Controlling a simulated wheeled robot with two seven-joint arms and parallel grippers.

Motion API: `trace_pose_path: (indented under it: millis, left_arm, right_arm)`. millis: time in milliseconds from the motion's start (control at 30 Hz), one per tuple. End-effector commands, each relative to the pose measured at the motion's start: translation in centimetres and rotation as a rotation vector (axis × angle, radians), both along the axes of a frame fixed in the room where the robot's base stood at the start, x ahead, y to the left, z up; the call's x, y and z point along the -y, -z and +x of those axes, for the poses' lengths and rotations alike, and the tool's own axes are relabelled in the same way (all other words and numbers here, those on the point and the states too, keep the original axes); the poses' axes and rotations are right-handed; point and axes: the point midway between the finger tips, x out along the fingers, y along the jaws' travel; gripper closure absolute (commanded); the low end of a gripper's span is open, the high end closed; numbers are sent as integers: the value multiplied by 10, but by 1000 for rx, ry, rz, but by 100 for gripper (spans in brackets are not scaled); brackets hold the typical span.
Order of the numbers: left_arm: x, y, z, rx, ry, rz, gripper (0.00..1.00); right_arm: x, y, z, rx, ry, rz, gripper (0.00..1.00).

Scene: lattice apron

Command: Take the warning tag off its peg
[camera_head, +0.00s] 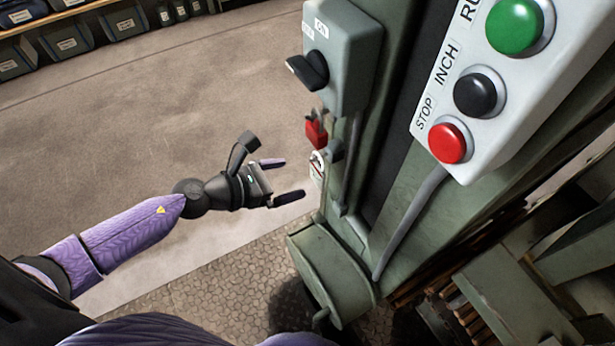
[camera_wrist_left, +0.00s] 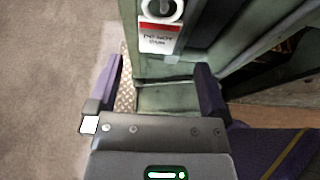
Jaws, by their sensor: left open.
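The warning tag (camera_head: 317,169) hangs on the side of the green machine column, just beyond my left gripper's fingertips. In the left wrist view, the tag (camera_wrist_left: 155,42) is white with a red band and dark lettering that seems to read "DO NOT RUN". Its upper part rings a round grey peg (camera_wrist_left: 163,7) near the top edge of that view. My left gripper (camera_head: 293,177) is open and empty, its fingers pointing toward the column. In the left wrist view, the tag shows between and beyond the fingertips (camera_wrist_left: 160,70), apart from them. My right gripper is not in view.
A control box (camera_head: 500,75) with green, black and red buttons is at the upper right. A green drum (camera_head: 330,270) sits below. Open floor lies left.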

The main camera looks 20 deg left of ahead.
Motion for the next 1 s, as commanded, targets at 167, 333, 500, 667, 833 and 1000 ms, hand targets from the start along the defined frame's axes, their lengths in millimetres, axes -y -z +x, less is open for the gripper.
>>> trace_pose_path:
  millis: [167, 333, 500, 667, 833, 1000]
  left_arm:
    - [24, 17, 32, 1, -4, -6, 0]
    - [41, 29, 53, -3, -5, -5, 0]
    - [46, 32, 60, -2, -5, -4, 0]
    - [46, 31, 60, -3, -5, -4, 0]
    - [46, 31, 60, -3, -6, -6, 28]
    - [46, 31, 60, -3, -6, -6, 64]
  right_arm:
    - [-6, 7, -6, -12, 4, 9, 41]
    - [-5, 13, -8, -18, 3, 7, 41]
    - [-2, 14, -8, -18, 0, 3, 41]
    - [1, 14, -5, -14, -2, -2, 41]
    - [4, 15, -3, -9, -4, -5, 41]
    - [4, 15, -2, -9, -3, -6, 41]
